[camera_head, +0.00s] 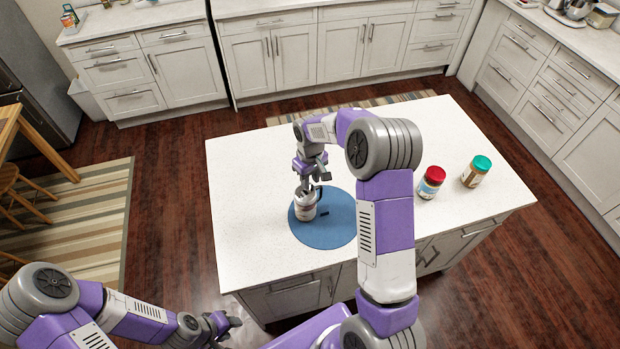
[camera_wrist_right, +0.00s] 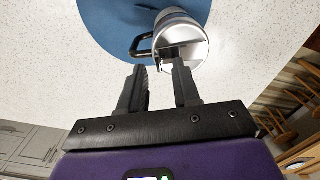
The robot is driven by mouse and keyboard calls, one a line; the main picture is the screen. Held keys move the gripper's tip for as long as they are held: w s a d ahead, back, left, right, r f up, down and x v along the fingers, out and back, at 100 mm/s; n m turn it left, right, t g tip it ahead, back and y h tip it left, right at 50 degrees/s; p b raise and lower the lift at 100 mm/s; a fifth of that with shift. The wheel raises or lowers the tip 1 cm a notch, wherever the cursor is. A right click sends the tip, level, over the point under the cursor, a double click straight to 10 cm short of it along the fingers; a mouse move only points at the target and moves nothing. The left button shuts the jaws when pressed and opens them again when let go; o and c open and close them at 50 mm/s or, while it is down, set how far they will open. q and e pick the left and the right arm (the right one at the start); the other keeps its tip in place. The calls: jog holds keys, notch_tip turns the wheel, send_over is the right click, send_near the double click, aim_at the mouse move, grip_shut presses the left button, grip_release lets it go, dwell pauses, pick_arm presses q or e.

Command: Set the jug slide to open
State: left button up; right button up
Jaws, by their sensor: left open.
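The jug (camera_head: 305,208) is pale with a darker band and stands upright on a round blue mat (camera_head: 335,238). In the right wrist view, its silvery lid (camera_wrist_right: 190,38) faces me, with a black handle (camera_wrist_right: 136,45) at the left. A small dark piece on the lid, apparently the slide (camera_wrist_right: 171,53), lies just beyond my fingertips; its setting is unclear. My right gripper (camera_head: 312,173) is just above the jug. In its wrist view the fingers (camera_wrist_right: 162,72) are apart with nothing between them. My left gripper (camera_head: 228,328) is open and empty, low in front of the island.
A red-lidded jar (camera_head: 431,183) and a green-lidded jar (camera_head: 476,172) stand on the white island top (camera_head: 245,170), right of my right arm. The island's left part is clear. Counters and cabinets line the back and right.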

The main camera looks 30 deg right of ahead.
jog(key=shift+s+f, duration=0.1)
jog(key=shift+f, duration=0.25)
grip_shut()
dwell(1.2)
